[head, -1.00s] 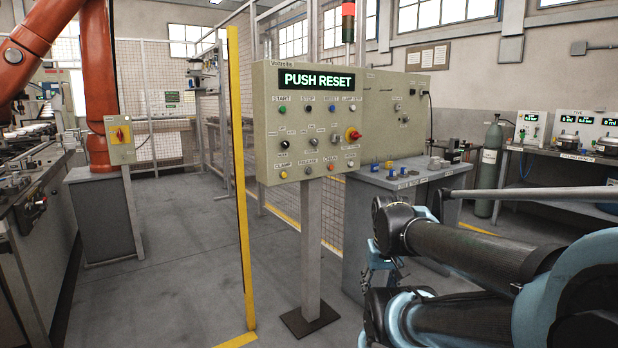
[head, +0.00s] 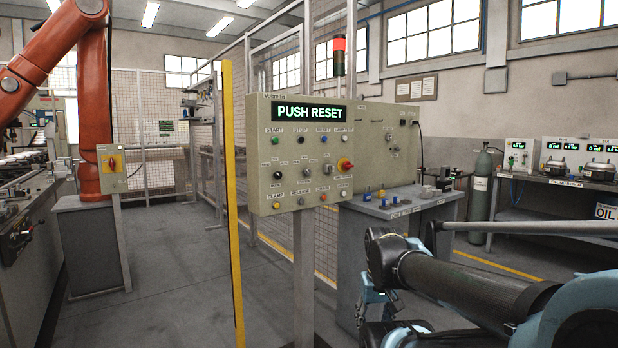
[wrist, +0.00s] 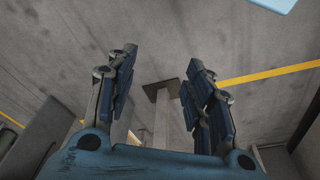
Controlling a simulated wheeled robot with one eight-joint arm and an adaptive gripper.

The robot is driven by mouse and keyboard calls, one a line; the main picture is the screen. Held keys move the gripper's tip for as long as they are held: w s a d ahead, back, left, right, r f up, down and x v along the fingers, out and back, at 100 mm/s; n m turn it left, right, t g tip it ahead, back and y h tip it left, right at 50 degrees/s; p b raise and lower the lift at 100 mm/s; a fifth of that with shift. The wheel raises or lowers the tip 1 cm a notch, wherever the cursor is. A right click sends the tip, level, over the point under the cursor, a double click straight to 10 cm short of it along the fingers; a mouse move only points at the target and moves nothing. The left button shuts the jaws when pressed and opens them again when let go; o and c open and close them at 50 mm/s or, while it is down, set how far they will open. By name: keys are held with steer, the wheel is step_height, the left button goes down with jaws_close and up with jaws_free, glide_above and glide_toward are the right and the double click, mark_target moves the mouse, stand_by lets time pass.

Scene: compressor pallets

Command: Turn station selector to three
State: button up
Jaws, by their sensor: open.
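The control panel (head: 258,150) is a beige box on a post, with a lit display reading PUSH RESET. Its middle row holds a black knob (head: 278,175) and two smaller selector-like knobs (head: 306,169) (head: 327,168). Their small labels are too fine to read, so I cannot tell which is the station selector or its position. My gripper (wrist: 159,72) is open and empty, its two blue fingers apart above the floor. In the head view it shows at the lower right, below and right of the panel, well away from the knobs.
A red-and-yellow emergency stop (head: 345,164) sits beside the knobs. A yellow post (head: 232,200) stands just left of the panel. A grey bench (head: 425,207) with small parts is behind it at right. An orange robot arm (head: 92,110) stands at left. Open floor lies between.

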step_height(320, 180, up, 37)
steer(key=n+t+y, duration=0.7)
steer(key=t, duration=0.2)
glide_above(309, 172)
steer(key=s+d, duration=0.9)
steer(key=s, duration=0.5)
steer(key=x, duration=1.7)
steer(key=shift+a+r, duration=0.2)
steer(key=c, duration=1)
